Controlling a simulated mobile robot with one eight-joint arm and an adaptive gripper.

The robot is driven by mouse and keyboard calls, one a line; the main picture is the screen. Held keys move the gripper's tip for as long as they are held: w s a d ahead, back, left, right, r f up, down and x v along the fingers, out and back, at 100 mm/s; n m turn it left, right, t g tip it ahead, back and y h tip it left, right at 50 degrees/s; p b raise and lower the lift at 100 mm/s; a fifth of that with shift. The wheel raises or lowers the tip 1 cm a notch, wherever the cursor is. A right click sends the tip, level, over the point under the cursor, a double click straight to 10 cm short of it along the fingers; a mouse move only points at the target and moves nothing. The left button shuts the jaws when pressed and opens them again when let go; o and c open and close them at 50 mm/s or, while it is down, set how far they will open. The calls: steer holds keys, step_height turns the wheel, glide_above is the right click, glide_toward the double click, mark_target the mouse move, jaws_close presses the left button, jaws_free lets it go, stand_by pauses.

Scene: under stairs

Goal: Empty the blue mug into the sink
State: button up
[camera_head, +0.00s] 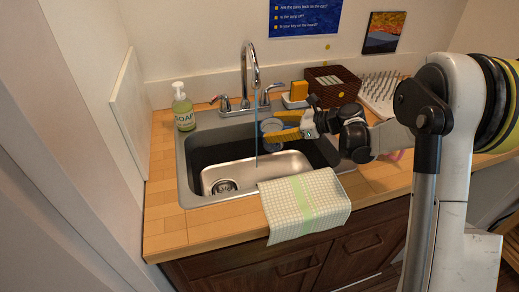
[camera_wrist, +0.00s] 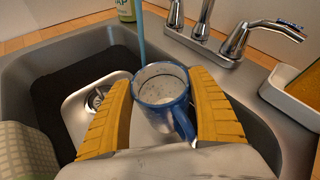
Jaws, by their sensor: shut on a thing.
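The blue mug (camera_wrist: 150,97) sits between the yellow fingers of my gripper (camera_wrist: 162,112) in the wrist view, its handle pointing back toward my palm. Its mouth faces up toward the camera. The inside looks pale with dark specks; I cannot tell how much is in it. In the head view my gripper (camera_head: 284,126) reaches in from the right and holds the mug (camera_head: 269,125) over the back of the sink (camera_head: 186,165), where it is small and partly hidden by the fingers. The drain (camera_wrist: 97,98) shows in the wrist view, left of the mug.
A thin blue water stream (camera_head: 256,120) runs down from the faucet (camera_head: 246,62), just left of the mug. A soap bottle (camera_head: 183,108) stands left of the faucet. A checked towel (camera_head: 302,203) hangs over the front edge. A brown basket (camera_head: 331,85) and a rack (camera_head: 379,92) stand behind my arm.

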steer(key=shift+w+d+f, duration=0.25)
steer(key=shift+w+f, duration=0.1)
steer(key=shift+w, duration=0.15)
steer(key=shift+w+d+m+g+y+b, duration=0.2)
steer(key=shift+w+m+g+y+b, duration=0.15)
steer(key=shift+m, duration=0.35)
steer(key=shift+w+d+f, duration=0.1)
steer(key=shift+w, duration=0.1)
steer(key=shift+s+r+p, duration=0.15)
steer(key=shift+r+p, duration=1.25)
steer(key=shift+r, duration=0.75)
